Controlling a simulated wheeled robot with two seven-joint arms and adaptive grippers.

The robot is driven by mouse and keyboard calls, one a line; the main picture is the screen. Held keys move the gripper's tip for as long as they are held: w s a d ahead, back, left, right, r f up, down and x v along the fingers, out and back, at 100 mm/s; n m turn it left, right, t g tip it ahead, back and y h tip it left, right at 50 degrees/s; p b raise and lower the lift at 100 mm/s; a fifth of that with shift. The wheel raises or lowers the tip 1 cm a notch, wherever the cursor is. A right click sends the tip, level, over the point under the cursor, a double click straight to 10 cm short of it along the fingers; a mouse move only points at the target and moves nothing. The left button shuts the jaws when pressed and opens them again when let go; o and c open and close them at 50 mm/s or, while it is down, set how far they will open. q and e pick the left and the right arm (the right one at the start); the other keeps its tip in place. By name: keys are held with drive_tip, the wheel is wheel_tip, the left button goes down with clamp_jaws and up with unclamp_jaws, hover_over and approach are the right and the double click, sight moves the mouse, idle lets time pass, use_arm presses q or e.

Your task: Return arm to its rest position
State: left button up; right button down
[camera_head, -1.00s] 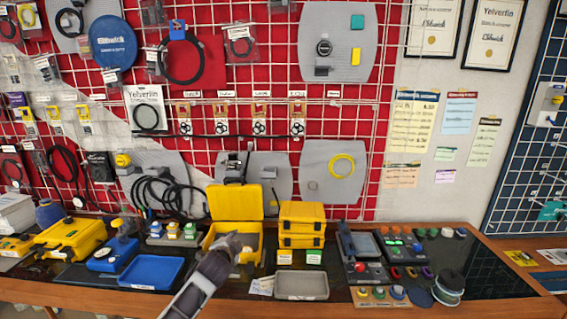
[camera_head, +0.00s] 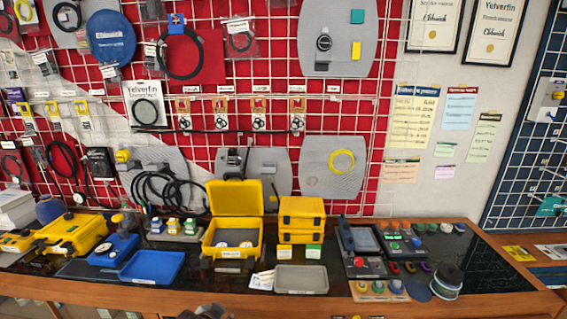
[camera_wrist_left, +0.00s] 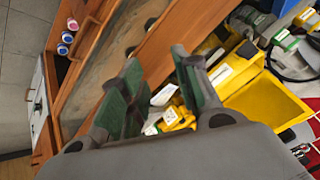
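My left gripper (camera_head: 208,312) shows only as a dark piece at the bottom edge of the head view, in front of the bench and clear of everything on it. In the left wrist view its two green-padded fingers (camera_wrist_left: 157,62) are apart, with nothing held between them. The bench's wooden edge and yellow cases lie beyond the fingers. The open yellow case (camera_head: 235,208) stands at mid-bench with its lid up and round pale pieces inside. My right gripper cannot be made out in either view.
A blue tray (camera_head: 152,268) and a grey tray (camera_head: 301,279) lie near the front edge. Stacked yellow cases (camera_head: 301,213) stand right of the open case. A control panel (camera_head: 370,246) and a dark roll (camera_head: 448,278) are further right.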

use_arm(q)
drive_tip(key=shift+s+a+f+n+g, duration=0.7)
drive_tip(key=shift+s+a+n+g, duration=0.4)
drive_tip(key=shift+s, duration=3.95)
drive_tip(key=shift+s+a+f+n+g, duration=0.7)
drive_tip(key=shift+s+n+g, duration=0.55)
drive_tip(key=shift+s, duration=3.75)
wheel_tip(320, 180, down, 34)
drive_tip(key=s+r+g, duration=0.1)
drive_tip(key=s, duration=0.2)
drive_tip(key=s+a+f, duration=0.2)
drive_tip(key=s+f, duration=0.8)
drive_tip(key=s, duration=0.1)
drive_tip(key=s+a+f+g, duration=0.1)
drive_tip(key=s+a+f, duration=0.1)
drive_tip(key=s+f, duration=0.7)
drive_tip(key=shift+s+f, duration=0.35)
drive_tip(key=shift+s, duration=0.6)
drive_tip(key=shift+w+a+g, duration=0.1)
drive_tip(key=shift+g, duration=0.15)
